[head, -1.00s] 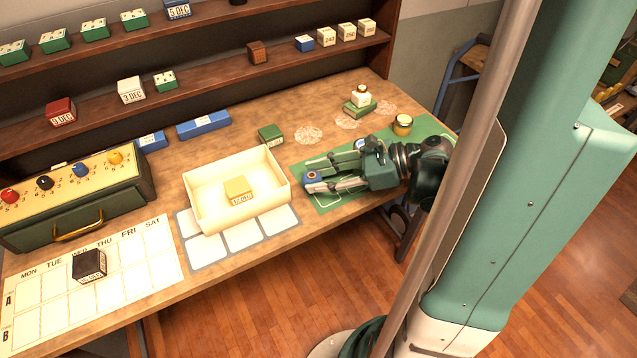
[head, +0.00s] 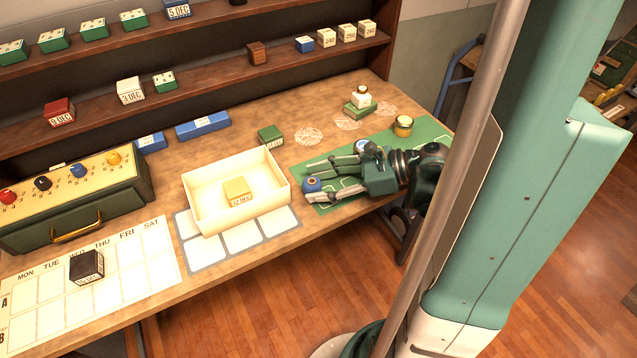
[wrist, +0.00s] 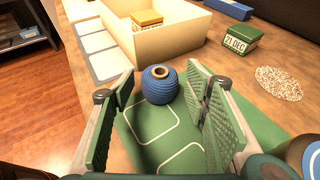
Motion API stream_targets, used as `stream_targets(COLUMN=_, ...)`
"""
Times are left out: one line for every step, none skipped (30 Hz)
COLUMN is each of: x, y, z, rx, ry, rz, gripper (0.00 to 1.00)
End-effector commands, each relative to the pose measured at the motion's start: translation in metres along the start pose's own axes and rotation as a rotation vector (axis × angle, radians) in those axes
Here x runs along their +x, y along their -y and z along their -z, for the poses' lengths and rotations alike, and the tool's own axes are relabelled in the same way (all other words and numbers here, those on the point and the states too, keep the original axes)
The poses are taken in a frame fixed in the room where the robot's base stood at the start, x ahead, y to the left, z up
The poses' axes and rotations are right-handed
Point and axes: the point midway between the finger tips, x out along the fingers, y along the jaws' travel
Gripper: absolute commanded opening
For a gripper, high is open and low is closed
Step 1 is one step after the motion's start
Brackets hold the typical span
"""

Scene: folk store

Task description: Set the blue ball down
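The blue ball (wrist: 160,85), ribbed with a gold-ringed hole on top, appears to rest at the box-side end of the green mat (wrist: 150,124). In the head view the ball (head: 312,184) shows at the fingertips of my gripper (head: 318,176). In the wrist view my gripper (wrist: 160,88) is open, with one finger on each side of the ball and a narrow gap visible on both sides. The ball's underside contact is partly hard to see.
A cream open box (head: 205,215) holding a yellow block (head: 238,190) stands left of the mat. A green date block (head: 270,134) sits behind.

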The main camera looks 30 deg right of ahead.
Motion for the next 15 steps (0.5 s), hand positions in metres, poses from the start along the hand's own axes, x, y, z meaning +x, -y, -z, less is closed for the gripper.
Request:
stream_targets(x=0.0, y=0.0, z=0.0, rx=0.0, ry=0.0, rz=0.0, gripper=0.46)
stream_targets(x=0.0, y=0.0, z=0.0, rx=0.0, ry=0.0, rz=0.0, gripper=0.46)
stream_targets(x=0.0, y=0.0, z=0.0, rx=0.0, ry=0.0, rz=0.0, gripper=0.46)
stream_targets(x=0.0, y=0.0, z=-0.0001, rx=0.0, ry=0.0, rz=0.0, gripper=0.46)
stream_targets(x=-0.0001, y=0.0, z=-0.0002, rx=0.0, ry=0.0, rz=0.0, gripper=0.46)
stream_targets(x=-0.0002, y=0.0, z=-0.0004, rx=0.0, ry=0.0, rz=0.0, gripper=0.46)
stream_targets(x=-0.0003, y=0.0, z=-0.0007, rx=0.0, ry=0.0, rz=0.0, gripper=0.46)
stream_targets(x=-0.0005, y=0.0, z=-0.0011, rx=0.0, ry=0.0, rz=0.0, gripper=0.46)
stream_targets(x=-0.0008, y=0.0, z=-0.0018, rx=0.0, ry=0.0, rz=0.0, gripper=0.46)
stream_targets(x=-0.001, y=0.0, z=-0.0025, rx=0.0, ry=0.0, rz=0.0, gripper=0.46)
stream_targets(x=-0.0014, y=0.0, z=-0.0033, rx=0.0, ry=0.0, rz=0.0, gripper=0.46)
stream_targets(x=-0.0027, y=0.0002, z=-0.0034, rx=0.0, ry=0.0, rz=0.001, gripper=0.46)
stream_targets(x=-0.0041, y=0.0003, z=-0.0033, rx=0.0, ry=0.0, rz=0.001, gripper=0.46)
stream_targets(x=-0.0055, y=0.0004, z=-0.0033, rx=0.0, ry=0.0, rz=0.001, gripper=0.46)
stream_targets(x=-0.0078, y=0.0005, z=-0.0034, rx=0.0, ry=0.0, rz=0.002, gripper=0.46)
